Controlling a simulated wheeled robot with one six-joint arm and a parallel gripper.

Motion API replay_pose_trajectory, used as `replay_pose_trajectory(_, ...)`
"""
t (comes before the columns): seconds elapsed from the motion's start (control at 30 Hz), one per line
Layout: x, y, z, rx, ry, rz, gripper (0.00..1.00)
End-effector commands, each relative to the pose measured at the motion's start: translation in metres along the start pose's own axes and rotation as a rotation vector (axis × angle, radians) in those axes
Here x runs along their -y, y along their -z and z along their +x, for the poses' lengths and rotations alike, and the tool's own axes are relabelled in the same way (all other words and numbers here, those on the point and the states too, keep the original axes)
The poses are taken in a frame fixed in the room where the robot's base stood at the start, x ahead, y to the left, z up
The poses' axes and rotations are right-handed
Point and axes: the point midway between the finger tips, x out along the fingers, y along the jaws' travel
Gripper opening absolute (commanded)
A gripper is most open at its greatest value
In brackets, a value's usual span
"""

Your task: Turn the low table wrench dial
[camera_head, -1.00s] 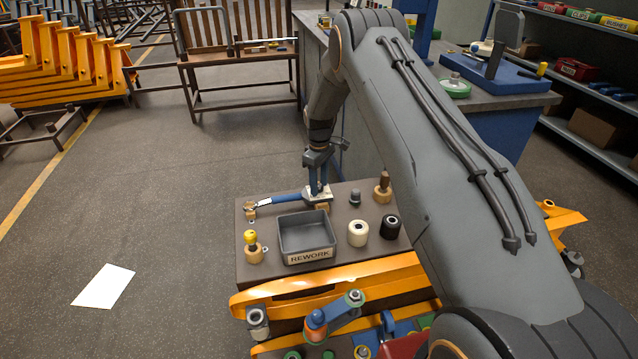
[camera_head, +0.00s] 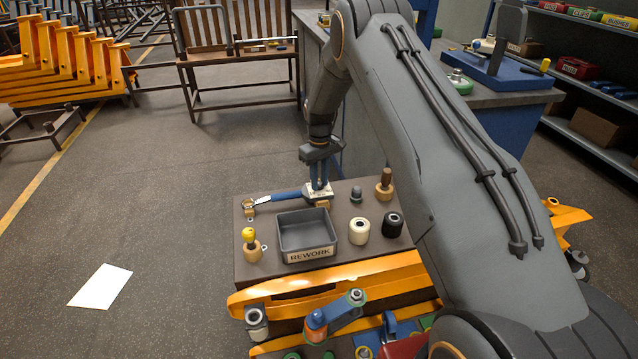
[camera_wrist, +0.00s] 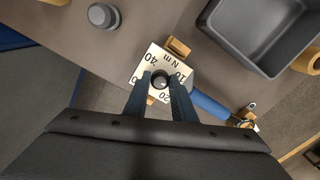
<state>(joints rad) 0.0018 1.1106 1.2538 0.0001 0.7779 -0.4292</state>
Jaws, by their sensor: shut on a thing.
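The wrench dial is a pale square plate (camera_wrist: 158,66) with printed numbers and "N m", and a dark round knob (camera_wrist: 160,79) at its middle. The plate also shows in the head view (camera_head: 317,190) near the back of the low table (camera_head: 262,276). A blue-handled wrench (camera_head: 287,196) runs left from the plate and rests on wooden blocks. My gripper (camera_wrist: 162,82) points down over the plate, its two dark fingers shut on the knob from either side. The fingers hide part of the scale, so the dial's setting cannot be read.
A grey "REWORK" tray (camera_head: 306,236) stands just in front of the wrench. A yellow-topped peg (camera_head: 250,240), white roller (camera_head: 359,231), black roller (camera_head: 392,225), grey knob (camera_head: 356,193) and wooden peg (camera_head: 385,183) stand around it. Floor to the left is mostly clear.

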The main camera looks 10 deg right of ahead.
Motion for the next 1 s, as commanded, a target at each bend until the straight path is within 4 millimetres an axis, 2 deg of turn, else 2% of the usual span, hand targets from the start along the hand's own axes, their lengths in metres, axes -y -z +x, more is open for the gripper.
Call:
replay_pose_trajectory(0.7,0.0001,0.0004,0.0008,0.001,0.001,0.676,0.01)
replay_pose_trajectory(1.0,0.0001,0.0006,-0.0001,0.000,0.002,0.895,0.01)
